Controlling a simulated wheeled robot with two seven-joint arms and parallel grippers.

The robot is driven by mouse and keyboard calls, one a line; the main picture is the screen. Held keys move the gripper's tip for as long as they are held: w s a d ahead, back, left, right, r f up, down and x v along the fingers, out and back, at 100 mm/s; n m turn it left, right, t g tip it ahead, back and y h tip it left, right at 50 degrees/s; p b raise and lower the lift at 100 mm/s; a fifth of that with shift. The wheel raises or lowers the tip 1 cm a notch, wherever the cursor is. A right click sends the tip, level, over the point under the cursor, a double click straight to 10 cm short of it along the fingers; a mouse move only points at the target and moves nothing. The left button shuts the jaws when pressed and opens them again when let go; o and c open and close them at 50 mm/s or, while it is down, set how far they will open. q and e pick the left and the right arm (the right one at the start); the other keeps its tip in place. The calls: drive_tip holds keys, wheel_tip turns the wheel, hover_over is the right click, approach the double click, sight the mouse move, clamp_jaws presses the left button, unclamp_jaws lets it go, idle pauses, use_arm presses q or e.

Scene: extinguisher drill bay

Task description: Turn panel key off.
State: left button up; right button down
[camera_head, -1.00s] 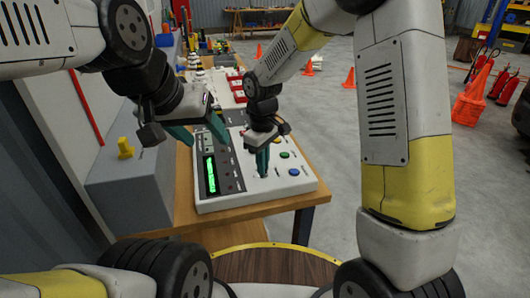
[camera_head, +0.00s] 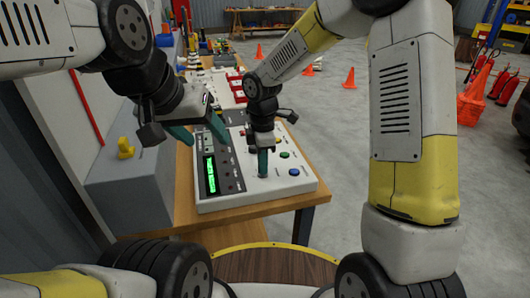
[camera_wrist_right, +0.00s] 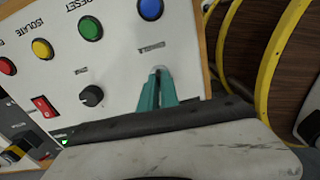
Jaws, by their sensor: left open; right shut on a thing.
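The white control panel (camera_head: 290,184) lies on the bench, with a green lit display and coloured buttons. My right gripper (camera_head: 263,174) points down at its front part, left of the blue button (camera_head: 294,172). In the right wrist view its teal fingers (camera_wrist_right: 160,74) are shut on a small part that I take to be the panel key. The fingers hide nearly all of it, so its angle cannot be told. My left gripper (camera_head: 206,133) is open and empty above the panel's left side.
A black knob (camera_wrist_right: 92,96) and a red switch (camera_wrist_right: 44,107) sit near the right fingers. A grey box with a yellow knob (camera_head: 125,148) stands left of the panel. Orange cones (camera_head: 349,78) and red extinguishers (camera_head: 497,84) stand on the floor at right.

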drive_tip(key=shift+n, duration=0.4)
drive_tip(key=c, duration=1.6)
unclamp_jaws()
drive_tip(key=shift+d, duration=0.1)
drive_tip(key=shift+r, duration=0.15)
wheel_tip(320, 180, up, 8)
drive_tip(key=shift+f, duration=0.25)
drive_tip(key=shift+r, duration=0.1)
